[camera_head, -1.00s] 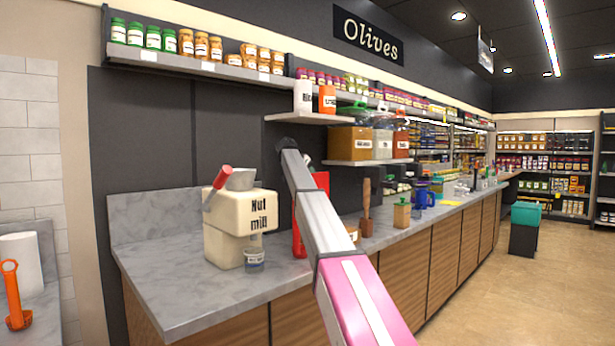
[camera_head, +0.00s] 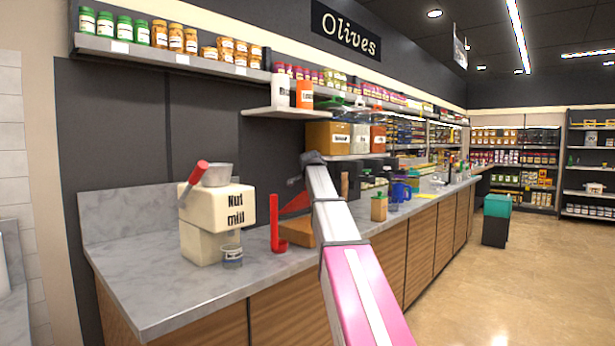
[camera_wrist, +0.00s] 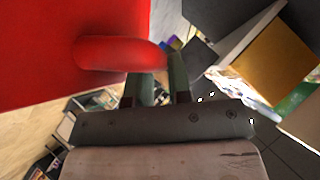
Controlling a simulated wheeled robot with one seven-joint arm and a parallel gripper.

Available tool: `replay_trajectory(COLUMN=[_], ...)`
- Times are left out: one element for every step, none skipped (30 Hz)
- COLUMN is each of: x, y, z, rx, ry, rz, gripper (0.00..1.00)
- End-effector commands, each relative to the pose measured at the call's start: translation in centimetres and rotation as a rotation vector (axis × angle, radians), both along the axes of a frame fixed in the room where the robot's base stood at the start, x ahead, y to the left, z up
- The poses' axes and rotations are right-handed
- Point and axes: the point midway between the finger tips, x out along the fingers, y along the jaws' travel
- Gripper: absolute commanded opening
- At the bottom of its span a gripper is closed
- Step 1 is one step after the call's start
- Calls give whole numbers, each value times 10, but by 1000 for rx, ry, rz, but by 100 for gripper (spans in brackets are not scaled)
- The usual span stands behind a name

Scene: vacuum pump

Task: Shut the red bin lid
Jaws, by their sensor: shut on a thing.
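The red bin lid (camera_wrist: 60,25) fills the upper left of the wrist view, with its rounded red handle (camera_wrist: 115,53) standing off it. My gripper (camera_wrist: 162,82) is shut on the end of this handle. In the head view the red lid (camera_head: 297,203) shows as a slanted red wedge, tilted above a brown wooden bin (camera_head: 300,232) on the counter. My arm covers the right part of the bin and lid, and the gripper's fingers cannot be made out there.
A red L-shaped piece (camera_head: 277,235) stands just left of the bin. A cream nut mill (camera_head: 215,225) with a jar stands farther left on the grey counter (camera_head: 150,290). A shelf with bins (camera_head: 325,135) hangs behind. Wooden and blue items stand to the right.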

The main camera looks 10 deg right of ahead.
Motion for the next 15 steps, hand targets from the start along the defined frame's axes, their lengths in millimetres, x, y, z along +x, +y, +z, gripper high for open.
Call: replay_trajectory(x=[-13,-16,-20,-23,-25,-29,-31,-33,-36,-38,-40,-42,-43,-44,-46], y=[-5,-7,-10,-13,-15,-17,-19,-21,-23,-25,-26,-28,-29,-30,-31], z=[-10,-15,-20,-24,-29,-34,-39,-44,-49,-53,-58,-64,-68,-71,-77], rx=[27,43,67,82,99,121,138,153,176,189,205,225,238,252,270], ry=[-36,-59,-89,-112,-136,-166,-188,-210,-239,-260,-281,-307,-325,-345,-368], rz=[-2,-1,-2,-2,-2,-2,-1,-1,-1,-1,-2,-1,-2,-1,-1], gripper=[0,0,0,0,0,0,0,0,0,0,0,0,0,0,0])
